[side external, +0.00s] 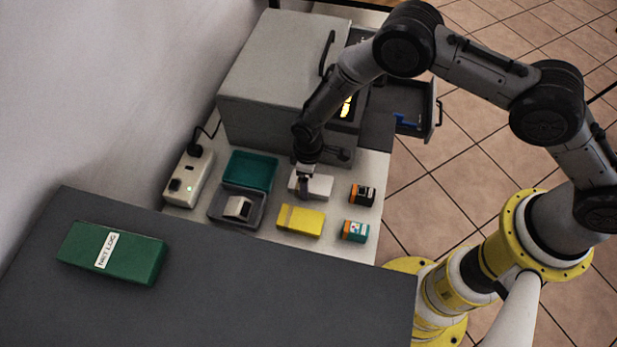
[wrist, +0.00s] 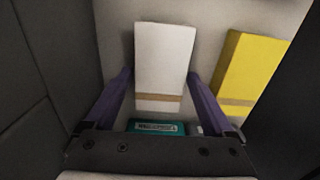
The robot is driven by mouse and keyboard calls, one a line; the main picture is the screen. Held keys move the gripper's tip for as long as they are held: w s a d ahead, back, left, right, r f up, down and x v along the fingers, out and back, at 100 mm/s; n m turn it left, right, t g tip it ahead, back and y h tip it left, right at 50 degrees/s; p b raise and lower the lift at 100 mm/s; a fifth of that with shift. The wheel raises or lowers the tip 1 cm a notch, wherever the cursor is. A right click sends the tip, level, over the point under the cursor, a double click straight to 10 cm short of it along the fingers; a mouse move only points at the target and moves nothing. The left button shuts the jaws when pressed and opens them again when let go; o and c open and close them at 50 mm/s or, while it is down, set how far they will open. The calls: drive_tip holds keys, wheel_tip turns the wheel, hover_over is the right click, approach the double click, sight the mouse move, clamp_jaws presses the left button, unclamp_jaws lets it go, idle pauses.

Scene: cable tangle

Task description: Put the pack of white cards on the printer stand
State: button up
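The pack of white cards (side external: 319,186) lies on the light worktop in front of a large grey box. In the wrist view the white pack (wrist: 160,62) has a tan band near its lower end. My gripper (side external: 303,192) is down at the pack, pointing downward. In the wrist view the purple fingers of my gripper (wrist: 160,76) stand on either side of the pack, with slim gaps visible, so it looks open around it. No surface is clearly marked as the printer stand, so I cannot tell which one it is.
A yellow pack (side external: 300,220) lies close by. Two small boxes, black-orange (side external: 362,194) and teal-orange (side external: 355,231), stand right. A teal tray (side external: 250,170), grey tray (side external: 222,213) and power strip (side external: 190,180) are left. The grey box (side external: 275,75) stands behind; a green binder (side external: 135,262) is in front.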

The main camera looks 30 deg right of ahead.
drive_tip(key=shift+o, duration=0.5)
drive_tip(key=shift+r, duration=0.15)
wheel_tip(320, 180, up, 12)
idle(0.4)
